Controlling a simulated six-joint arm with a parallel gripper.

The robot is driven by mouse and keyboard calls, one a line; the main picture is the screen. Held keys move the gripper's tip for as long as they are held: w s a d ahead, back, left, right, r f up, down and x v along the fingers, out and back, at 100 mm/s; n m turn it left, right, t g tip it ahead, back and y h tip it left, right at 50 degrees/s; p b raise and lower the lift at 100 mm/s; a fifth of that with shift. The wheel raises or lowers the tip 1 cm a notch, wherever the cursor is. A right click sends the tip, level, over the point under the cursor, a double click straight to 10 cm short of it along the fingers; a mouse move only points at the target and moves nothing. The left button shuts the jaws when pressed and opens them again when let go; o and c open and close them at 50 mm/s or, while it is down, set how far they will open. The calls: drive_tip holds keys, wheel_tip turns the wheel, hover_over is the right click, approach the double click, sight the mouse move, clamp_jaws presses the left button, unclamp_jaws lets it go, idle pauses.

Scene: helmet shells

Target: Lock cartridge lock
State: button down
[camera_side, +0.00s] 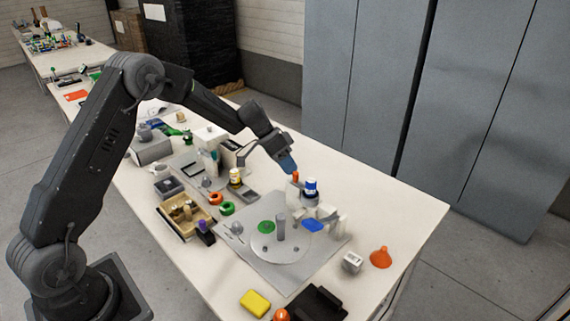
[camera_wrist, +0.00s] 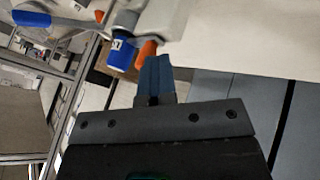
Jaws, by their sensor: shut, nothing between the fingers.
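My gripper (camera_side: 289,165) has blue fingers pressed together with nothing between them. They point down at a small orange piece (camera_side: 295,176) on the white and grey fixture (camera_side: 326,213). In the wrist view the fingertips (camera_wrist: 156,62) are right beside the orange piece (camera_wrist: 147,49); I cannot tell whether they touch. A cartridge with a blue cap and white label (camera_side: 310,186) stands upright in the fixture, just right of the orange piece. It also shows in the wrist view (camera_wrist: 122,54). Which part is the lock is not clear.
A blue handle (camera_side: 313,225) sticks out low on the fixture. A grey plate (camera_side: 262,270) carries a round disc with a post (camera_side: 281,227). An orange funnel (camera_side: 381,257), white box (camera_side: 352,263) and yellow sponge (camera_side: 255,303) stand nearby. The table's back right is clear.

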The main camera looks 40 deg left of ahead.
drive_tip(key=shift+s+d, duration=0.1)
drive_tip(key=shift+d, duration=0.5)
drive_tip(key=a+r, duration=0.8)
drive_tip(key=a, duration=0.2)
drive_tip(key=shift+s+a, duration=0.3)
drive_tip(key=shift+s, duration=0.05)
drive_tip(key=shift+d+r, duration=0.1)
